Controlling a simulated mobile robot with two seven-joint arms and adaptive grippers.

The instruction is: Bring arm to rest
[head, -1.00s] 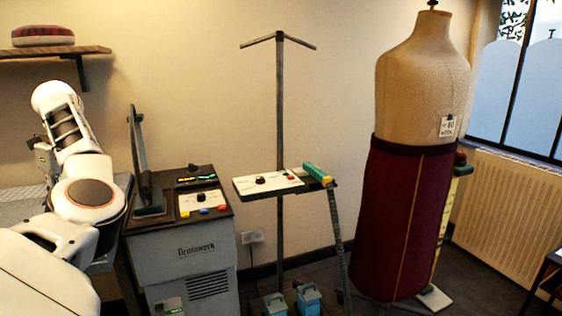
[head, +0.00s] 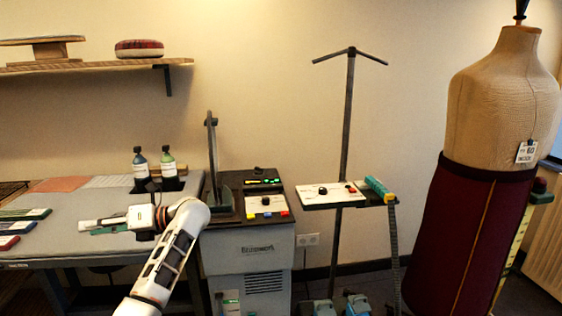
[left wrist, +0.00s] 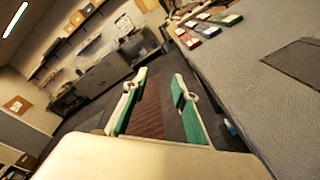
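My left arm (head: 170,262) rises from the bottom of the head view and bends left at the wrist. My left gripper (head: 92,226) points left, close to the front of the grey-topped table (head: 75,245). In the left wrist view the two green-padded fingers of this gripper (left wrist: 158,88) stand apart, with nothing between them. Floor and a brownish patch show through the gap. My right gripper is in neither view.
Two bottles (head: 140,164) (head: 168,164) stand behind the gripper. Coloured flat packs (head: 22,214) lie at the table's left. The grey steam unit (head: 250,258) is just right of my arm. A pole stand (head: 346,125) and the dress form (head: 498,95) stand farther right.

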